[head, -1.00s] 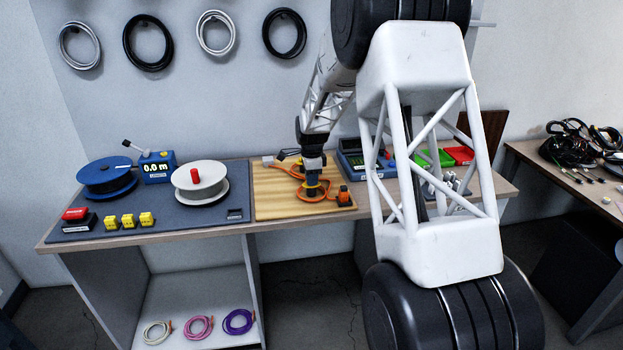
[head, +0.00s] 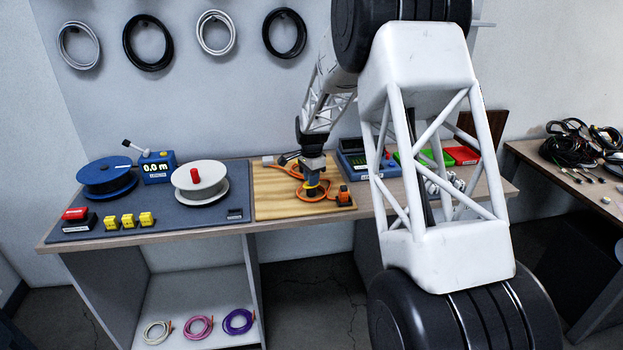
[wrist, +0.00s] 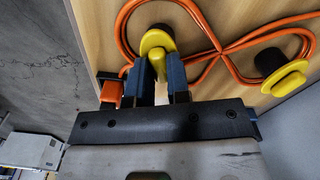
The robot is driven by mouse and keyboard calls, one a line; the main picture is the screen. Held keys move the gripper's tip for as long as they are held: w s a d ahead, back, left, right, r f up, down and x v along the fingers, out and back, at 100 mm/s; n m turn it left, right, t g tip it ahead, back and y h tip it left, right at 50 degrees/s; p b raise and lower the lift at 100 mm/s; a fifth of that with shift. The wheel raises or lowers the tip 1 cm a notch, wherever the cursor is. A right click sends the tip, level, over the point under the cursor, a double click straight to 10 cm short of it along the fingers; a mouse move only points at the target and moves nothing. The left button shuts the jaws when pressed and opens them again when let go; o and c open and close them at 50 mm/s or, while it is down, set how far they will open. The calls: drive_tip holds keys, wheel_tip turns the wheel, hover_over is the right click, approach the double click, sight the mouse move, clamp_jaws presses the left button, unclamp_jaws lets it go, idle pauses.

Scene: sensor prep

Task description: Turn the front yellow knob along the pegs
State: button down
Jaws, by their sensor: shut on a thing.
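The front yellow knob (wrist: 158,43) shows between the two blue fingers of my gripper (wrist: 160,72) in the wrist view. My gripper is shut on it, and the fingers hide part of its sides. In the head view my gripper (head: 313,187) points down at the front part of the wooden board (head: 268,205), with a bit of yellow at its tip. A second yellow knob (wrist: 286,78), beside a black cap, stands apart to the right in the wrist view. An orange cable (wrist: 220,50) runs in crossing loops around both knobs.
An orange connector (head: 343,193) sits at the board's front right. A white spool (head: 205,190) and blue spool (head: 105,178) stand on the grey mat (head: 180,222) to the left. A blue case (head: 352,160) and coloured bins are behind and right of the board.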

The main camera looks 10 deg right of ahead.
drive_tip(key=n, duration=1.3)
drive_tip(key=shift+n, duration=0.4)
drive_tip(key=c, duration=1.1)
unclamp_jaws()
drive_tip(key=shift+r, duration=0.1)
drive_tip(key=shift+r, duration=3.8)
